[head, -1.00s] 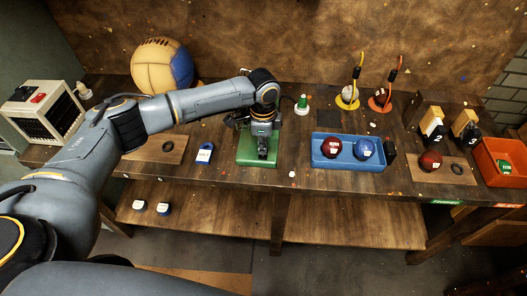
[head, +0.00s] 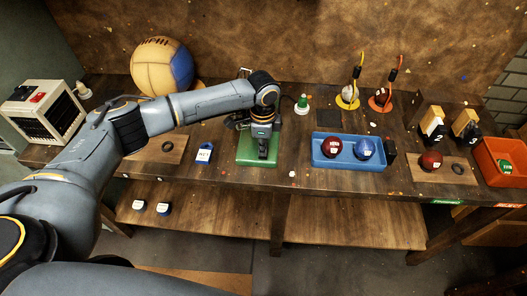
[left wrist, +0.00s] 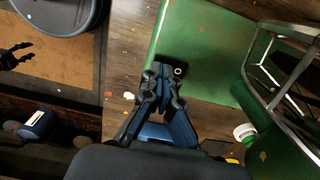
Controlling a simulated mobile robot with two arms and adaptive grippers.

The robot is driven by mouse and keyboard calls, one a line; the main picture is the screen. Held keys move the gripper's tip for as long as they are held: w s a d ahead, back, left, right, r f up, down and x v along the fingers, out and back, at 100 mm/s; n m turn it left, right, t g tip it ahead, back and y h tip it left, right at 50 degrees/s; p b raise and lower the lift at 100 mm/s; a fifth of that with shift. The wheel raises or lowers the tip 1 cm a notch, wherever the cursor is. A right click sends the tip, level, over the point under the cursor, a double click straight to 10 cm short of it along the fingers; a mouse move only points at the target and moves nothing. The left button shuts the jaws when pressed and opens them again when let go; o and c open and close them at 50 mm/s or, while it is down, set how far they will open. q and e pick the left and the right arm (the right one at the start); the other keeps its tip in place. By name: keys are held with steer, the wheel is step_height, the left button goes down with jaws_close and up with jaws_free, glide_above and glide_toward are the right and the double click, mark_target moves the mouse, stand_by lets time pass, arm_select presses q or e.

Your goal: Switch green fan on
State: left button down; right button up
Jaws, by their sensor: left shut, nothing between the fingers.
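The green fan shows mainly as a flat green base (head: 243,158) on the workbench, largely hidden behind my left arm in the head view. In the left wrist view a green panel (left wrist: 205,45) lies beyond the fingers, and a metal frame (left wrist: 282,80) with green parts stands to the right. A small dark part with a pale ring (left wrist: 178,71), possibly the switch, sits at the panel's edge by the fingertips. My left gripper (head: 262,155) is shut and empty, pointing down over the green base; its fingertips (left wrist: 160,72) hide the contact.
A blue tray (head: 325,163) with two balls stands to the right. A small green-and-white object (head: 302,104) stands behind. A white heater-like box (head: 43,112) stands far left, and an orange bin (head: 492,170) far right.

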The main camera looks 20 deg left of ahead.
arm_select(q)
steer(key=shift+f, duration=0.55)
steer(key=shift+r, duration=0.1)
step_height(320, 180, up, 7)
steer(key=p, duration=0.7)
stand_by(0.3)
stand_by(0.4)
